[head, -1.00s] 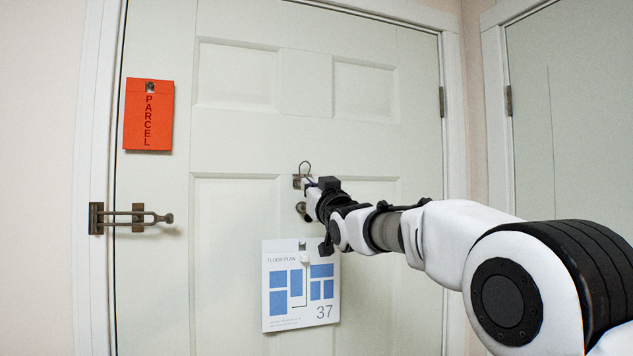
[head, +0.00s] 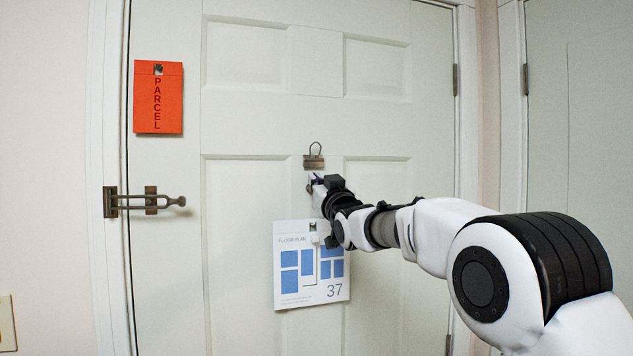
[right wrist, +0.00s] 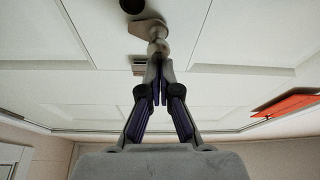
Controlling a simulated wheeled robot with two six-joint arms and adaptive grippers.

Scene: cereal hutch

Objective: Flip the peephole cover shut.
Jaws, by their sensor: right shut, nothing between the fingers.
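The peephole cover (right wrist: 146,26) is a small metal flap with a rounded knob, at the top of the right wrist view. A dark round piece (right wrist: 132,5), perhaps the peephole, shows beside it, cut by the frame edge. I cannot tell how far the flap covers the peephole. My right gripper (right wrist: 161,75) is shut and empty, its fingertips right by the knob; I cannot tell whether they touch. In the head view my right gripper (head: 318,187) is at the door (head: 250,190), just below a metal clip, and hides the cover. My left gripper is out of view.
The metal clip (head: 313,162) with a wire loop is above my right gripper. A floor plan sheet (head: 290,292) hangs just below. An orange parcel notice (head: 145,105) hangs upper left. A door guard latch (head: 130,201) sticks out at left. Door panels between are clear.

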